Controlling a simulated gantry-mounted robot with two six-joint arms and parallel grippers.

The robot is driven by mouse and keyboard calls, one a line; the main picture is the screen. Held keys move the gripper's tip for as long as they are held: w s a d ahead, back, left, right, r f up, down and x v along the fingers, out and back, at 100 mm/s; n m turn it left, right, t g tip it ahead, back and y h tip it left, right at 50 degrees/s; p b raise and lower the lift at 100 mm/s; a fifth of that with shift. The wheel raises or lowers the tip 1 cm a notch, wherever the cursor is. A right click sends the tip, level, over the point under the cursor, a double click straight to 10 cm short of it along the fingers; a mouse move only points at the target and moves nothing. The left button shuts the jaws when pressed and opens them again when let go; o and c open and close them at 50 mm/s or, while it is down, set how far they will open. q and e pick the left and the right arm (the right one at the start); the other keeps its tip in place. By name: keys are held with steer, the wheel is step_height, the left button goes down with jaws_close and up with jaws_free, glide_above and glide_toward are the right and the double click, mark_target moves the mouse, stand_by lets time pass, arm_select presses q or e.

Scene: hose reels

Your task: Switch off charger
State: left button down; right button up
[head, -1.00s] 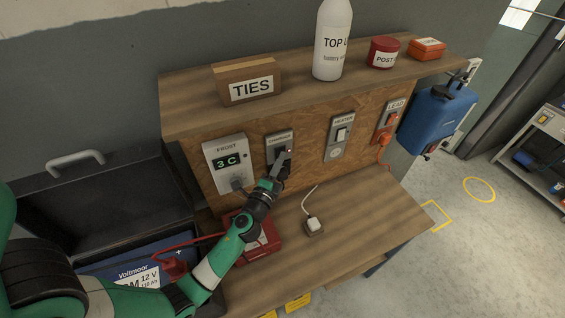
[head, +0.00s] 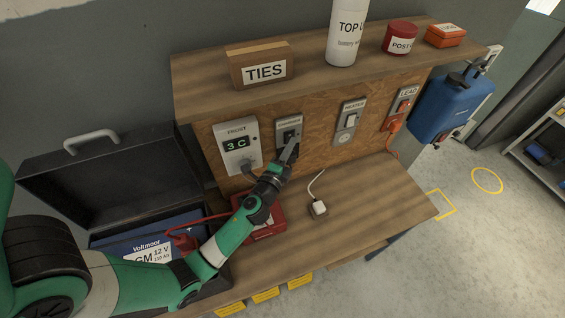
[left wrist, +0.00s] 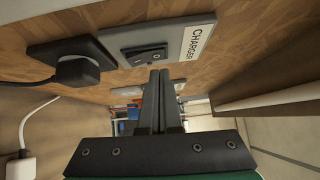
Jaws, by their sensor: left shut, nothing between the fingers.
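The charger switch plate (head: 289,131) is on the wooden back panel, between the frost unit and the heater switch. The left wrist view shows its black rocker (left wrist: 146,54) and the CHARGER label (left wrist: 197,42) close up. No lit lamp is visible on it. My left gripper (head: 291,150) is shut and empty, its fingertips just in front of the plate's lower part. In the left wrist view the shut fingers (left wrist: 160,76) appear beside the plate, apart from the rocker. A black plug (left wrist: 75,71) sits in a socket beside the plate. My right gripper is out of view.
The frost unit (head: 237,145) reads 3 C. The heater switch (head: 348,122) and lead switch (head: 403,105) are to the right. A red charger box (head: 268,219) and white plug (head: 319,208) rest on the bench (head: 370,212). An open battery box (head: 75,180) stands left.

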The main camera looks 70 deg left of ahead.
arm_select(q)
steer(key=w+d+r+v, duration=0.1)
steer(key=v, duration=1)
steer(key=shift+s+d+b, duration=0.2)
steer(key=shift+d+b, duration=0.15)
steer(key=shift+d, duration=0.05)
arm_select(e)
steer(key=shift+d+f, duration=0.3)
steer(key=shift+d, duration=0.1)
arm_select(q)
steer(key=shift+r, duration=0.15)
